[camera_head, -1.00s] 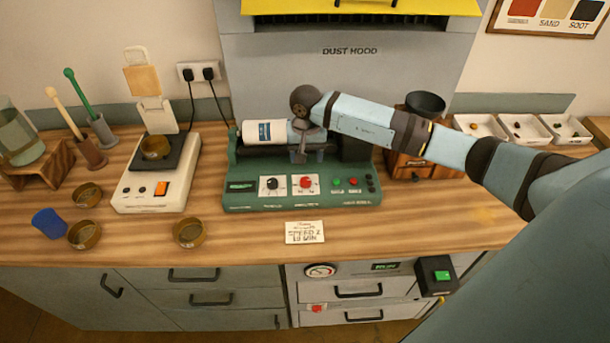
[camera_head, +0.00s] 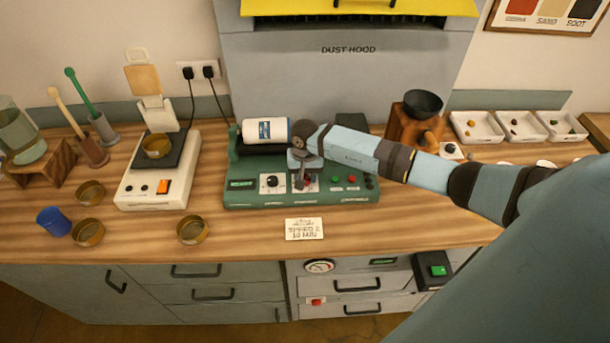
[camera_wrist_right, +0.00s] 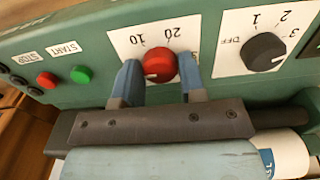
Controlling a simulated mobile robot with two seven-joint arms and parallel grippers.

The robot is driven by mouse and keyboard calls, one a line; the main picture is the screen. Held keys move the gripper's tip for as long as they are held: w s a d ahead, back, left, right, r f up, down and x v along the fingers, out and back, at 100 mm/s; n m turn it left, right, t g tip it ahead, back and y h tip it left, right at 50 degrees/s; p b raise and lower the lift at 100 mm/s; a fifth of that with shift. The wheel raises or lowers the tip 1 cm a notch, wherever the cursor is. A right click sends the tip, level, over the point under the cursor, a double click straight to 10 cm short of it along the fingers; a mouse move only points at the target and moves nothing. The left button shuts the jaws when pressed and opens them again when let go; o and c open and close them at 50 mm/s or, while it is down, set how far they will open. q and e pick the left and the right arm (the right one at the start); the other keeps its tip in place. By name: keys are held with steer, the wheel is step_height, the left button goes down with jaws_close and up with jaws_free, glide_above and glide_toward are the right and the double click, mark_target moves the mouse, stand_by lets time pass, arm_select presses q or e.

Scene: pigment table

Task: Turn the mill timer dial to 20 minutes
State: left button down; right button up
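The green mill (camera_head: 232,197) stands on the bench with a white jar (camera_head: 266,130) lying on its rollers. Its red timer dial (camera_wrist_right: 161,65) sits on a white plate marked 10 and 20, which appear upside down in the right wrist view. A small pale mark shows on the dial's lower left edge there. My right gripper (camera_wrist_right: 160,78) is open, with one blue finger on each side of the dial; firm contact cannot be made out. My left gripper is not in view.
The black speed knob (camera_wrist_right: 264,52), with OFF and numbers, is beside the dial. Green start (camera_wrist_right: 81,75) and red stop (camera_wrist_right: 47,80) buttons lie on the other side. A paper card (camera_head: 304,229) lies in front of the mill. A scale (camera_head: 140,190) stands to the left.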

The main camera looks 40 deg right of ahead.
steer(key=c, duration=0.4)
steer(key=shift+f+m+b, duration=0.15)
steer(key=shift+m+b, duration=0.15)
steer(key=shift+b, duration=0.6)
steer(key=m+b, duration=0.2)
steer(key=b, duration=0.2)
steer(key=shift+f+m, duration=0.1)
steer(key=shift+m, duration=0.3)
steer(key=shift+m+b, duration=0.95)
steer(key=shift+m, duration=0.45)
steer(key=shift+m+b, duration=0.5)
steer(key=shift+m, duration=0.4)
steer(key=m+b, duration=0.2)
steer(key=m, duration=0.4)
steer(key=shift+r+b, duration=0.2)
steer(key=shift+b, duration=0.2)
steer(key=m+b, duration=0.1)
steer(key=m, duration=0.3)
steer(key=m+b, duration=0.1)
steer(key=m, duration=0.2)
steer(key=shift+m, duration=0.4)
steer(key=shift+r+m, duration=0.1)
steer(key=shift+m, duration=0.8)
